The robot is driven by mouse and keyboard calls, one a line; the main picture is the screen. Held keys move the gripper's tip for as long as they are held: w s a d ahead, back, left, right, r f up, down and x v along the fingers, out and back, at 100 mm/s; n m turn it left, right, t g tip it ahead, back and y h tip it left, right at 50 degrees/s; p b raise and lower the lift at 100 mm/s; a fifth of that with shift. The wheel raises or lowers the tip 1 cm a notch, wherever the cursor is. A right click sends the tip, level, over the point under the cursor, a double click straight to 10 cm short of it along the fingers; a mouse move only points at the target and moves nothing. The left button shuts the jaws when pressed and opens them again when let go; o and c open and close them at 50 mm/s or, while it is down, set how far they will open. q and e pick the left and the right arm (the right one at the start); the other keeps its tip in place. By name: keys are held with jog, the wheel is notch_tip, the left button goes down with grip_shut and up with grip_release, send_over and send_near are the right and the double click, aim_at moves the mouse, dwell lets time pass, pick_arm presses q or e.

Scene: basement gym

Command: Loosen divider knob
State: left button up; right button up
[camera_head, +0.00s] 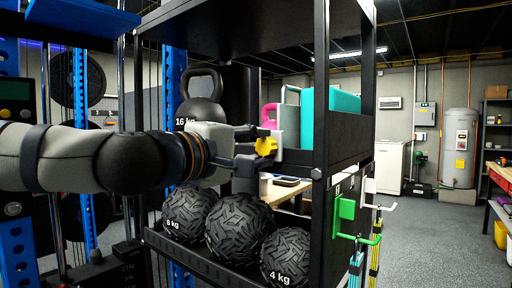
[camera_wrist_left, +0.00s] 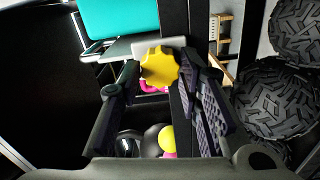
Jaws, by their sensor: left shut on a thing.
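The yellow lobed divider knob (camera_head: 266,146) sits on the front of a pale grey divider (camera_head: 289,124) on the rack's upper shelf. My left gripper (camera_head: 268,147) reaches in from the left, with its fingers around the knob. In the left wrist view the knob (camera_wrist_left: 159,66) shows between the ends of the two dark fingers, and my left gripper (camera_wrist_left: 163,78) is shut on it. The fingers partly hide the knob's sides in the head view. My right gripper is not in view.
A 16 kg kettlebell (camera_head: 203,96) and a pink kettlebell (camera_head: 270,114) stand on the upper shelf, with a teal block (camera_head: 330,101) at right. Black textured balls (camera_head: 240,229) fill the lower shelf. A black rack post (camera_head: 320,100) and green hook (camera_head: 345,208) stand close right of the gripper.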

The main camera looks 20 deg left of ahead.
pick_arm(q)
jog(key=n, duration=0.5)
jog(key=shift+n, duration=0.3)
jog(key=n, duration=0.4)
jog(key=shift+n, duration=0.7)
jog(key=o, duration=1.1)
jog(key=shift+o, duration=0.2)
jog(key=v, duration=1.2)
